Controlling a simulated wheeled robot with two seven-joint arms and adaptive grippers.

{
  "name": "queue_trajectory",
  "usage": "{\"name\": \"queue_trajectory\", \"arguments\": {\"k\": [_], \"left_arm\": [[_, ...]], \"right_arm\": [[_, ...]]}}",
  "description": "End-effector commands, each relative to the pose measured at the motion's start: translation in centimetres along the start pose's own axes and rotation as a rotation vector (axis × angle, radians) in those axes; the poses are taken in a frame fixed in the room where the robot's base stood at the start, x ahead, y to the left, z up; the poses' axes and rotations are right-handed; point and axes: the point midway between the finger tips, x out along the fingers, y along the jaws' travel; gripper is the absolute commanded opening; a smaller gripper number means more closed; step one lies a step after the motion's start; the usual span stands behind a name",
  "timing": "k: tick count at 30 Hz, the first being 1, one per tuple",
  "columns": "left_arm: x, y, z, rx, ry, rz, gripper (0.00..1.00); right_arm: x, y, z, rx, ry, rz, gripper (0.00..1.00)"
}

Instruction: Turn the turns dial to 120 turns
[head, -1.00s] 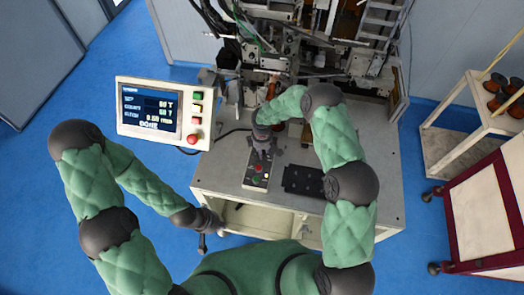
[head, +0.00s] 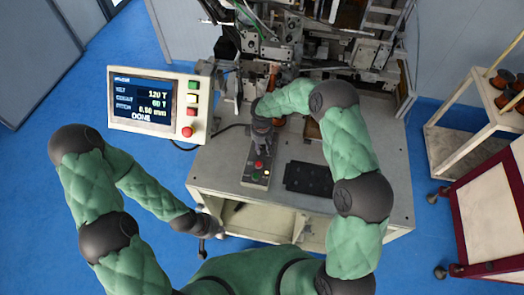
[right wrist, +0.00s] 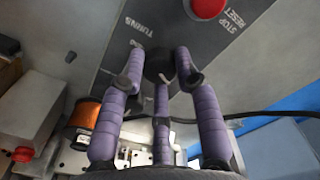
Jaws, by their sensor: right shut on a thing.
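The dark turns dial (right wrist: 158,62) shows in the right wrist view beside the printed word TURNS. My right gripper (head: 262,146) covers the dial in the head view. In the right wrist view its purple fingers (right wrist: 162,80) are closed around the dial. The display (head: 143,103) appears to read 120 T on the top line, 60 T for count, 0.50 mm pitch and DONE. My left gripper (head: 205,232) is by the bench's front left corner; its fingers are too small to judge.
The winding machine (head: 265,45) stands at the back of the bench (head: 350,205). A black mat (head: 308,179) lies right of the control box. A red STOP RESET button (right wrist: 208,6) is near the dial. A cart with copper spools (head: 503,102) stands at the right.

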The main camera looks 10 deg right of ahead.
Motion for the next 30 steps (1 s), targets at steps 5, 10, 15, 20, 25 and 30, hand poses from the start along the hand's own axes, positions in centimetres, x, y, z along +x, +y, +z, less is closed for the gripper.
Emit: {"name": "queue_trajectory", "arguments": {"k": [5,10,15,20,25,30], "left_arm": [[2.3,-0.8,-0.1,0.0,0.0,0.0,0.0],[3.4,-1.2,-0.1,0.0,0.0,0.0,0.0],[4.1,-1.4,-0.2,0.0,0.0,0.0,0.0],[4.3,-1.6,-0.2,0.0,0.0,0.0,0.0],[4.4,-1.6,-0.2,0.0,0.0,0.0,0.0],[4.4,-1.6,-0.2,0.0,0.0,0.0,0.0]], "right_arm": [[0.5,-0.1,0.0,0.133,0.0,-0.001,0.0],[0.4,-0.1,0.1,0.234,-0.001,-0.001,0.0],[0.3,-0.1,0.1,0.301,-0.002,-0.002,0.0],[0.2,-0.1,0.1,0.333,-0.003,-0.002,0.0],[0.1,-0.1,0.1,0.343,-0.004,-0.002,0.0],[0.1,-0.1,0.1,0.343,-0.004,-0.002,0.0]]}}
